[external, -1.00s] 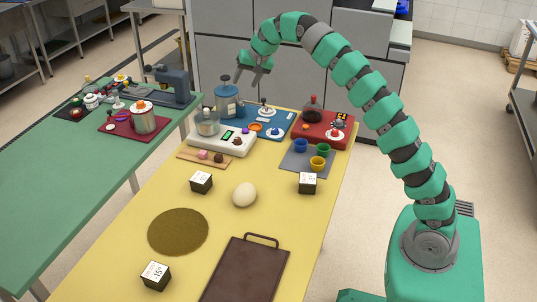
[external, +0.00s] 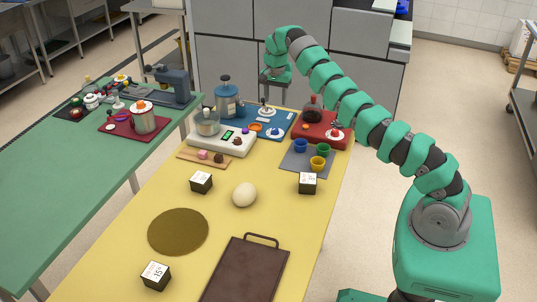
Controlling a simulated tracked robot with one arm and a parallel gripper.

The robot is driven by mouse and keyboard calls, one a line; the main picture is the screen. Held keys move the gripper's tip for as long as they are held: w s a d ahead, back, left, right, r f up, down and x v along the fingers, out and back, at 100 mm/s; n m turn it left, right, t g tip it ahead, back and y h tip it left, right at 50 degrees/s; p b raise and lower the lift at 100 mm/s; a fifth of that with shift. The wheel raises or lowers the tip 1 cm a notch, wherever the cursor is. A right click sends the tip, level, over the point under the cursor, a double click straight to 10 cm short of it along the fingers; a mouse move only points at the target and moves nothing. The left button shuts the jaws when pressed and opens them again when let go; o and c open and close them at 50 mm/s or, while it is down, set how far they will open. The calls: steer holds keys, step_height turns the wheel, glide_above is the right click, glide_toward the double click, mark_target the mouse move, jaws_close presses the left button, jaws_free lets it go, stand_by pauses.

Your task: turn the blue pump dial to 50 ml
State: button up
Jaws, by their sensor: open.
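The blue pump unit is a flat blue base (external: 285,119) at the far end of the yellow table, with a blue jar (external: 229,102) at its left. A small blue knob on a white disc (external: 275,132) sits at the front of the base. A second white disc with a grey-topped post (external: 266,110) stands behind it. The scale marks are too small to read. My gripper (external: 275,100) is open and empty, pointing down near the back of the base. Its height above the base is hard to tell.
A red unit (external: 310,132) with a dark flask stands close on the right, and a white unit (external: 221,141) with a glass pot on the left. A grey mat (external: 294,164) with small coloured cups lies in front. A white egg-shaped object (external: 244,195) lies mid-table.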

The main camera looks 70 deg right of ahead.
mark_target(275, 129)
step_height(275, 129, down, 14)
steer(key=shift+r+b, duration=0.2)
steer(key=shift+b, duration=0.15)
stand_by(0.5)
steer(key=c, duration=0.9)
